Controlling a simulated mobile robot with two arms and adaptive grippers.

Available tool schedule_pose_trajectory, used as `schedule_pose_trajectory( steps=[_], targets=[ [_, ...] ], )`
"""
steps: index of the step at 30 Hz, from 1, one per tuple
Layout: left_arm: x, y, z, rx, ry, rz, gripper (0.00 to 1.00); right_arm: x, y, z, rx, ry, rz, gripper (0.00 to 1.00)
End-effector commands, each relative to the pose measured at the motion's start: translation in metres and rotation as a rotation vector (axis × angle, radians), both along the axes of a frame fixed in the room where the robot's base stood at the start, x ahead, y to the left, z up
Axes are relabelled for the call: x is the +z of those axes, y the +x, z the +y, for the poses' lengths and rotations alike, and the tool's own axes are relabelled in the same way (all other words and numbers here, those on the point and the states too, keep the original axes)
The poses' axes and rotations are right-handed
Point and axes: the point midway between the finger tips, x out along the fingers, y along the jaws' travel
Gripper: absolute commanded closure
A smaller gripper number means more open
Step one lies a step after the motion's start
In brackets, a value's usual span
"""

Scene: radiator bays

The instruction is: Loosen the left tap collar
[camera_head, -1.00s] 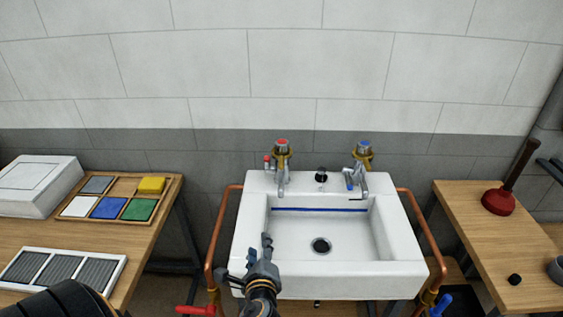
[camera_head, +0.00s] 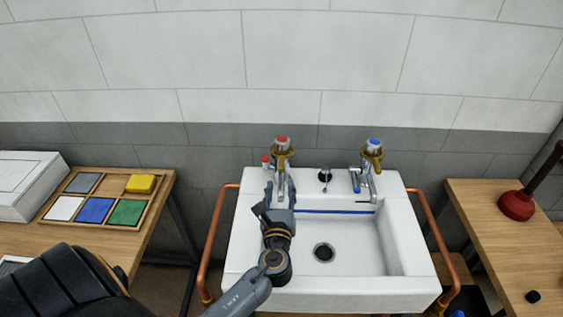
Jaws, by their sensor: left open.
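The left tap (camera_head: 282,163) stands at the back left of the white sink, with a red-marked top. Its brass-coloured collar (camera_head: 283,152) sits just below that top. My left gripper (camera_head: 279,197) is open over the left part of the basin, in front of and below the collar. Its fingers are close to the tap's spout and overlap its lower end in the picture; I cannot tell whether they touch. The right tap (camera_head: 371,165) has a blue-marked top and its own brass collar. My right gripper is not in view.
The sink (camera_head: 405,262) has a drain (camera_head: 323,252) and copper pipes at both sides. A wooden bench at left carries a tray (camera_head: 152,215) of coloured pads and a white box (camera_head: 25,187). A right bench holds a red plunger (camera_head: 516,206). The basin's right part is clear.

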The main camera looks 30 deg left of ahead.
Motion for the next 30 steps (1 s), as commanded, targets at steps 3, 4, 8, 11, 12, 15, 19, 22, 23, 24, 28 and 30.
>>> schedule_pose_trajectory(
  steps=[3,4,8,11,12,15,19,22,23,24,28,30],
  targets=[
    [0.004,0.024,0.016,0.003,0.002,-0.002,0.59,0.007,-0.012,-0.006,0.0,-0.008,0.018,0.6],
    [0.004,0.03,0.019,0.002,0.002,-0.002,0.59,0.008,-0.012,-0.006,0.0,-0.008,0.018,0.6],
    [0.003,0.052,0.032,0.002,0.001,-0.001,0.59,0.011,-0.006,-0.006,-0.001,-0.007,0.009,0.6],
    [0.002,0.065,0.041,0.002,-0.001,-0.001,0.59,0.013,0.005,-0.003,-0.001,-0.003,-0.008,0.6],
    [0.002,0.069,0.043,0.002,0.0,-0.002,0.59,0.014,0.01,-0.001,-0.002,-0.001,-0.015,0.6],
    [0.002,0.077,0.048,0.001,0.0,-0.001,0.59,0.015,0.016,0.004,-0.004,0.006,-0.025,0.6],
    [0.001,0.082,0.051,0.001,-0.002,-0.001,0.59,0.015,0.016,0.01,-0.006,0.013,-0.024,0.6],
    [0.001,0.083,0.051,0.001,-0.003,-0.001,0.59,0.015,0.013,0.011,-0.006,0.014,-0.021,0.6],
    [0.001,0.083,0.051,0.001,-0.003,-0.001,0.59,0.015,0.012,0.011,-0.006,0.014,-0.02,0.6],
    [0.001,0.082,0.051,0.001,-0.003,-0.001,0.59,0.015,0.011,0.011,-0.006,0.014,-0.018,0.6],
    [0.001,0.082,0.051,0.001,-0.003,-0.001,0.67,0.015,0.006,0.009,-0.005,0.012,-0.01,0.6],
    [0.001,0.082,0.051,0.001,-0.002,-0.001,0.81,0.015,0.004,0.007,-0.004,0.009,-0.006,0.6]
  ],
)
